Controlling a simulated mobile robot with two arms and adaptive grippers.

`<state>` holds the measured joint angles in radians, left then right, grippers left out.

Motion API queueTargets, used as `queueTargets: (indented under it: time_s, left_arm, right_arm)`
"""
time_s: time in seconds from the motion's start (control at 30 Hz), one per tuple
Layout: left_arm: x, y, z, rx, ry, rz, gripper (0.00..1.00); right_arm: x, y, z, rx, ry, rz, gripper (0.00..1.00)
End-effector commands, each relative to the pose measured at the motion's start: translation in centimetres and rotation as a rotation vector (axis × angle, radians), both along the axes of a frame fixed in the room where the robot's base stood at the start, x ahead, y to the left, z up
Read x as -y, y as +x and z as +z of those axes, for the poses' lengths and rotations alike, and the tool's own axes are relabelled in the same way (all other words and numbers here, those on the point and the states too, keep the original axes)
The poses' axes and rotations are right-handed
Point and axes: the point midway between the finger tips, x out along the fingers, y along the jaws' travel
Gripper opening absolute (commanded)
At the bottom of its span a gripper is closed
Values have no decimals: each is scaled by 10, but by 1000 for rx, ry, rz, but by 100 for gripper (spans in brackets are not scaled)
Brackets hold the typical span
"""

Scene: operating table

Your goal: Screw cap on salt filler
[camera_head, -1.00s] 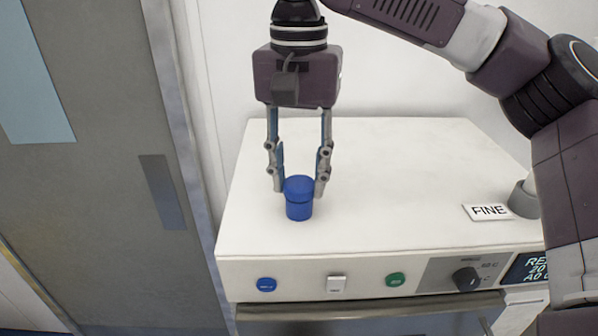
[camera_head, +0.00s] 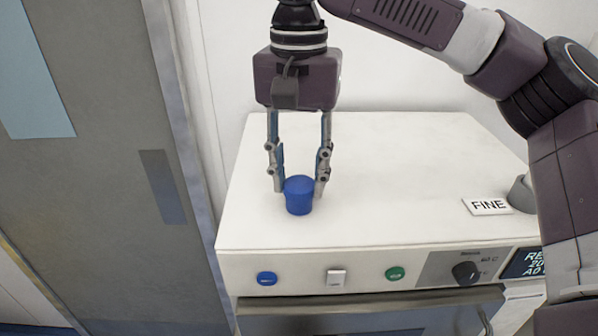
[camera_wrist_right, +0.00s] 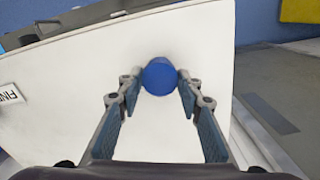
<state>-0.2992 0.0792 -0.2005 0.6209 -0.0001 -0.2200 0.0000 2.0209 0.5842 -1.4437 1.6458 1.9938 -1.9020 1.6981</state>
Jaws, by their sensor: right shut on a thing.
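The blue cap (camera_head: 299,186) sits on top of the blue salt filler (camera_head: 300,208), which stands upright on the white top of the appliance. The cap looks slightly wider than the body and close against it; I cannot see whether the thread is engaged. My right gripper (camera_head: 299,190) points straight down, shut on the cap with one finger on each side. In the right wrist view the round cap (camera_wrist_right: 159,76) shows between the fingertips of the right gripper (camera_wrist_right: 161,82) and hides the filler below. My left gripper is not in view.
The white top (camera_head: 400,160) is mostly bare around the filler. A "FINE" label (camera_head: 487,206) and a grey round part (camera_head: 522,194) are at the right. The front panel has a blue button (camera_head: 267,278), a green button (camera_head: 395,273) and a dial (camera_head: 466,272). A grey door stands left.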

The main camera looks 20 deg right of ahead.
Motion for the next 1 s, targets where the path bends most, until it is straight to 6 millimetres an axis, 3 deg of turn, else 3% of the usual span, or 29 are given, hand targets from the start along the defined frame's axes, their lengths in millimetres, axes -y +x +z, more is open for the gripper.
queueTargets:
  time_s: [0.27,0.6,1.0]
  left_arm:
    - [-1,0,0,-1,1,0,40]
    - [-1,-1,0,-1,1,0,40]
    - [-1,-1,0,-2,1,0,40]
  right_arm:
    - [0,0,-4,0,0,-6,26]
    - [0,0,-4,0,0,-274,26]
    - [0,1,-3,1,1,-335,26]
